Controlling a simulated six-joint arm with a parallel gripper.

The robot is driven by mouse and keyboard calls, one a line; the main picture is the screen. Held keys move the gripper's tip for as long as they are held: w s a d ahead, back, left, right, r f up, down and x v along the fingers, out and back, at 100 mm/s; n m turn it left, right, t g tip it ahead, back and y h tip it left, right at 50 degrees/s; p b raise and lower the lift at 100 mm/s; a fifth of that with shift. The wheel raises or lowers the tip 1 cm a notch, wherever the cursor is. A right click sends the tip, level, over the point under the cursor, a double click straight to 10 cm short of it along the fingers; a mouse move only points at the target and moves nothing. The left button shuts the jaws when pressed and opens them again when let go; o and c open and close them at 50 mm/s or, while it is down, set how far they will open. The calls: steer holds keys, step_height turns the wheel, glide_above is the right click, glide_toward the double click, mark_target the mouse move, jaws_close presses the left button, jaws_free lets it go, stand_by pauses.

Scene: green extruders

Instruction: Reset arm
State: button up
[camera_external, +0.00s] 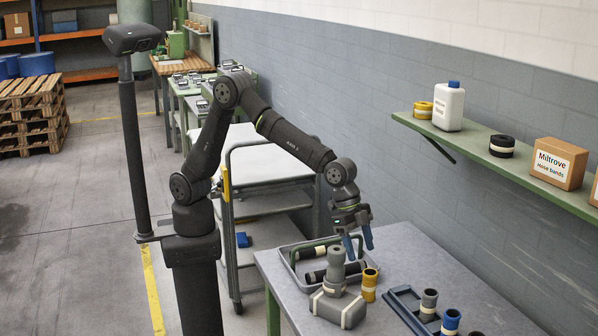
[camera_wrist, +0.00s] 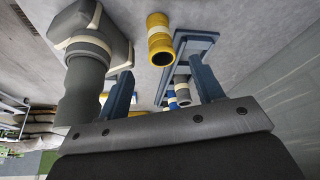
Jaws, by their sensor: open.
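My gripper (camera_external: 358,243) is raised over the far part of the grey workbench (camera_external: 405,240), with its two blue fingers pointing down. The fingers also show in the wrist view (camera_wrist: 163,86), spread apart with nothing held between them. My arm reaches out from its dark post, bent at the elbow. A grey fixture with an upright cylinder (camera_external: 338,302) stands on the bench below and nearer the camera. A yellow sleeve with a pale band (camera_external: 369,285) stands beside it. Both also show in the wrist view, the fixture (camera_wrist: 85,70) at left and the sleeve (camera_wrist: 160,42) near the top middle.
A grey tray (camera_external: 285,257) with dark banded cylinders lies behind the fixture. A blue rack (camera_external: 405,307) with grey, blue and dark sleeves is at right. A green wall shelf (camera_external: 480,172) holds a white bottle (camera_external: 448,107) and a box (camera_external: 558,163). The bench's far right is clear.

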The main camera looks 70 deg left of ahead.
mark_target(369, 281)
steer(key=shift+s+a+r, duration=0.1)
steer(key=shift+a+r, duration=0.1)
steer(key=shift+r, duration=0.35)
steer(key=x, duration=1.2)
steer(key=shift+a, duration=0.1)
steer(key=shift+r, duration=1.8)
